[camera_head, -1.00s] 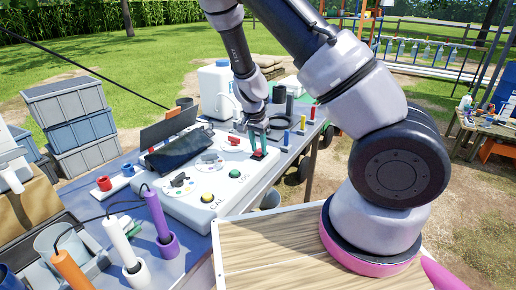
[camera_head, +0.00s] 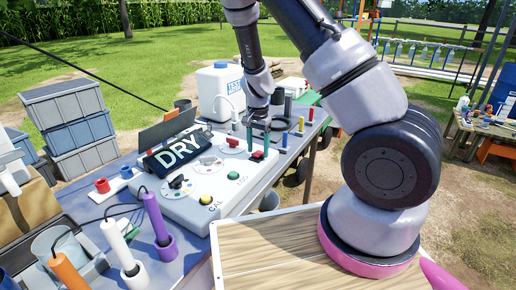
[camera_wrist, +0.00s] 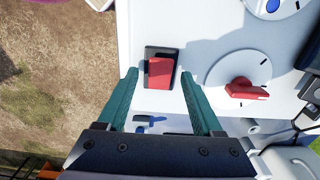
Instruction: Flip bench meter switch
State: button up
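The bench meter (camera_head: 190,200) is a white sloped console on the blue table. Its display (camera_head: 178,152) is lit and reads "DRY". The red rocker switch (camera_head: 257,156) sits at the console's right end, in a dark frame; in the wrist view the red switch (camera_wrist: 160,72) lies beyond and between my fingertips. My gripper (camera_head: 258,130) is above the switch, with its two teal fingers apart. In the wrist view my gripper (camera_wrist: 160,78) is open with nothing between the fingers. Whether a finger touches the switch cannot be told.
A white jug (camera_head: 220,92) and small coloured posts stand behind.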

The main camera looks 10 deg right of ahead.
notch_tip(320, 180, up, 11)
dwell(0.5)
jog(key=shift+f, duration=0.1)
notch_tip(320, 180, up, 11)
jog(key=n+t+y, duration=0.1)
jog(key=y, duration=0.2)
send_over(258, 153)
jog(key=s+d, duration=0.1)
jog(key=s, duration=0.3)
jog(key=s+d+r+n+t, duration=0.2)
jog(key=s+r+t, duration=0.1)
jog(key=s+r, duration=0.5)
jog(key=s+d+r+n+t+h, duration=0.1)
jog(key=s+d+r+t, duration=0.2)
jog(key=s+r, duration=0.5)
jog(key=shift+s+r+n, duration=0.3)
jog(key=shift+s+n, duration=0.1)
jog(key=shift+s, duration=0.15)
